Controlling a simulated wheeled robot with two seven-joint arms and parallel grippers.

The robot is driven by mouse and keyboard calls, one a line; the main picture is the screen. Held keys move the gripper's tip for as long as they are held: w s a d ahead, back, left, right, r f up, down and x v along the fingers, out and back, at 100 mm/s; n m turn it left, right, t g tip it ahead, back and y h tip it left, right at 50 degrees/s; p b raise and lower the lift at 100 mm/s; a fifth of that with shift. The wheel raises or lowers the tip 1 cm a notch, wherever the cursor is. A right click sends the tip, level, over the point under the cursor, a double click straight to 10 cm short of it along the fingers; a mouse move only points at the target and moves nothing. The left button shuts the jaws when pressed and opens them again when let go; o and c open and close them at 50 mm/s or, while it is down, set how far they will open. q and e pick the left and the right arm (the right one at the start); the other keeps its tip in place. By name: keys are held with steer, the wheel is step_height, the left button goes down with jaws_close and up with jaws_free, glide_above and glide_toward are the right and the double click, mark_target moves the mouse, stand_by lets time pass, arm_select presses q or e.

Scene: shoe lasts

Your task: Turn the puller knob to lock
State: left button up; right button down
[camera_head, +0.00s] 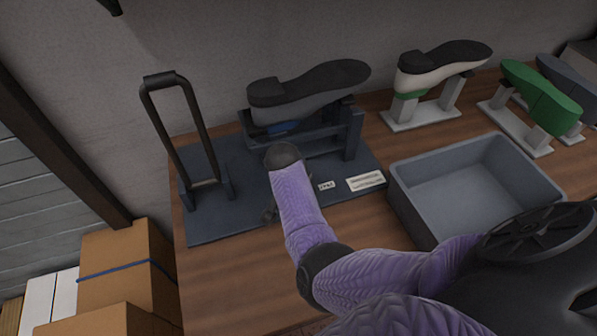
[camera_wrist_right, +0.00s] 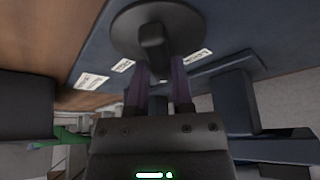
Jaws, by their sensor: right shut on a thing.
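The puller stands on a dark blue base plate (camera_head: 215,222) with a black lever frame (camera_head: 160,130) upright at its left. A dark shoe (camera_head: 305,90) sits sole up on the puller's stand. In the right wrist view the puller knob (camera_wrist_right: 125,32) is a dark round disc with a raised grip bar. My right gripper (camera_wrist_right: 159,72) has its two purple fingers shut on that bar, one on each side. In the head view my right arm (camera_head: 300,205) hides the knob and most of the gripper. My left gripper is not in view.
An empty grey bin (camera_head: 470,185) stands right of the base plate, close to my right arm. A white shoe last with a black sole (camera_head: 440,68) and a green one (camera_head: 540,97) stand behind it. Cardboard boxes (camera_head: 125,262) are at the left, beyond the table edge.

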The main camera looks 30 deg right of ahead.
steer(key=n+t+y+p, duration=0.1)
steer(key=n+p, duration=0.2)
steer(key=n, duration=0.1)
steer(key=shift+d+r+p, duration=0.1)
steer(key=shift+r+p, duration=0.1)
steer(key=shift+p, duration=0.2)
steer(key=n+y+p, duration=0.1)
steer(key=n, duration=0.2)
steer(key=shift+f+t, duration=0.1)
steer(key=shift+t, duration=0.3)
steer(key=shift+n+p, duration=0.4)
steer(key=shift+n, duration=0.2)
steer(key=shift+y, duration=0.3)
steer(key=c, duration=0.5)
jaws_free()
